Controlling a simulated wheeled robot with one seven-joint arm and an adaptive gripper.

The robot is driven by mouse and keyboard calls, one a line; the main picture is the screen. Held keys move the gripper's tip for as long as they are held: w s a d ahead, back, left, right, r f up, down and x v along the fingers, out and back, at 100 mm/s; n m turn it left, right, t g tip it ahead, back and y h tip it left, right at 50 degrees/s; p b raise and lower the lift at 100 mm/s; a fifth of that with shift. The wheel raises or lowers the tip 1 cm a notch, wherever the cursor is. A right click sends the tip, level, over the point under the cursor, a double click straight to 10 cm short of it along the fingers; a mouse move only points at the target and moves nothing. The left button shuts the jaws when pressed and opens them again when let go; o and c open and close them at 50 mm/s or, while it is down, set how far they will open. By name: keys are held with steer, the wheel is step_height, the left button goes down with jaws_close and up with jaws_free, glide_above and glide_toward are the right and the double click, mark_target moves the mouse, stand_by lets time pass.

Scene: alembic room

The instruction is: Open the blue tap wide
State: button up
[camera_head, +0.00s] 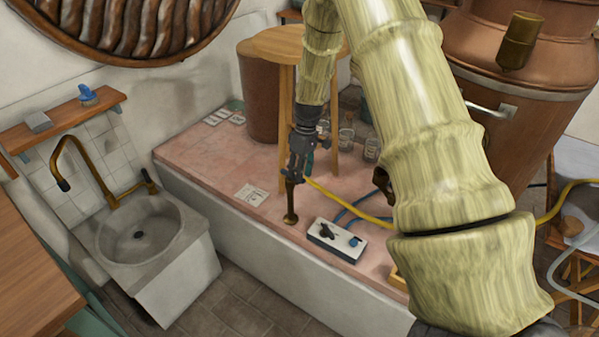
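A white block (335,240) sits on the pink tiled platform near its front edge. On its top are a small blue handle (355,241), which looks like the blue tap, and a dark handle (326,230) left of it. How far the blue tap is turned is too small to tell. My gripper (295,178) points down, up and left of the block and apart from it. A brass stem with a round foot (291,205) shows directly under its fingertips. I cannot tell whether the fingers grip it.
A wooden stool (285,45) stands close behind my gripper, with glass jars (346,138) near its legs. Blue and yellow hoses (350,203) run behind the block. A copper vessel (525,110) is at right, a stone sink (140,235) at left. My arm hides the platform's right part.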

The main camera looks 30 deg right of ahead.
steer(key=shift+a+f, duration=0.1)
steer(key=shift+f, duration=0.45)
steer(key=shift+c, duration=0.3)
jaws_close()
